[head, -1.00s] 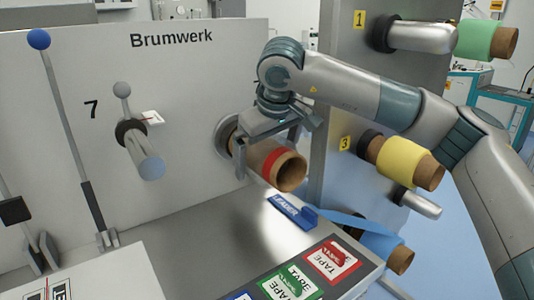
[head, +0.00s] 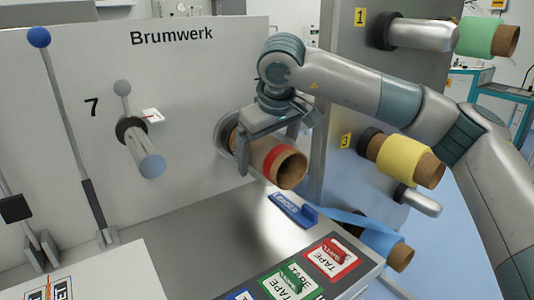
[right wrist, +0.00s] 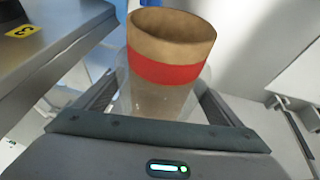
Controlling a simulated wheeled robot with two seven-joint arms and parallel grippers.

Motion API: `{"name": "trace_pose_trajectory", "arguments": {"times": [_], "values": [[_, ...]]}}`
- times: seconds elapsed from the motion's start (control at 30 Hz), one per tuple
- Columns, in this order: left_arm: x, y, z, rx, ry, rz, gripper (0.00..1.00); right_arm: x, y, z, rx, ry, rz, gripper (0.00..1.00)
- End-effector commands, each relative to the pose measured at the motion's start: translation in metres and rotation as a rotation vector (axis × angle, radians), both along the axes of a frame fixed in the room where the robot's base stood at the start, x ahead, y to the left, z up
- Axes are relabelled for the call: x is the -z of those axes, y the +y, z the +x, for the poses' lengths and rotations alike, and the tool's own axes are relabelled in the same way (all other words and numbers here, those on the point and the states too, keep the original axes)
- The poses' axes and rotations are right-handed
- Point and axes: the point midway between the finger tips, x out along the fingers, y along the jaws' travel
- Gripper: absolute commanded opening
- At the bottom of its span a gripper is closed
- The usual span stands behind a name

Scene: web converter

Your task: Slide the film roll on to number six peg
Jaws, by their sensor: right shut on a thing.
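The film roll (head: 275,160) is a brown cardboard core with a red band. My right gripper (head: 268,143) is shut on it, with one finger on each side. In the right wrist view the roll (right wrist: 172,70) stands between the fingers (right wrist: 158,98), with a clear sleeve around its lower part and its open end away from the palm. In the head view the roll's far end is against or close in front of a round grey flange (head: 223,133) on the panel. The roll hides any peg there, and I see no number six label. My left gripper is out of view.
A bare peg (head: 149,162) marked 7 sticks out to the left on the Brumwerk panel (head: 190,70). Green (head: 478,37), yellow (head: 405,160) and blue (head: 380,243) rolls sit on the right. A blue leader clip (head: 293,208) and tape labels (head: 332,258) lie below on the ledge.

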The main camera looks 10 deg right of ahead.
Motion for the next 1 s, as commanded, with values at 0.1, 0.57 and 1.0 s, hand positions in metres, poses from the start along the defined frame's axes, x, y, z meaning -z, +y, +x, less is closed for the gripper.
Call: {"name": "trace_pose_trajectory", "arguments": {"times": [0.1, 0.57, 1.0], "values": [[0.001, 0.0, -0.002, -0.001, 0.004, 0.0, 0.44, -0.001, 0.0, 0.0, 0.0, -0.002, 0.001, 0.44], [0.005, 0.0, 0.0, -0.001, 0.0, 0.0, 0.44, -0.001, -0.005, -0.01, 0.001, -0.003, 0.001, 0.44], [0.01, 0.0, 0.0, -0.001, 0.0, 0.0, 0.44, 0.0, -0.011, -0.026, 0.0, -0.003, 0.001, 0.44]]}}
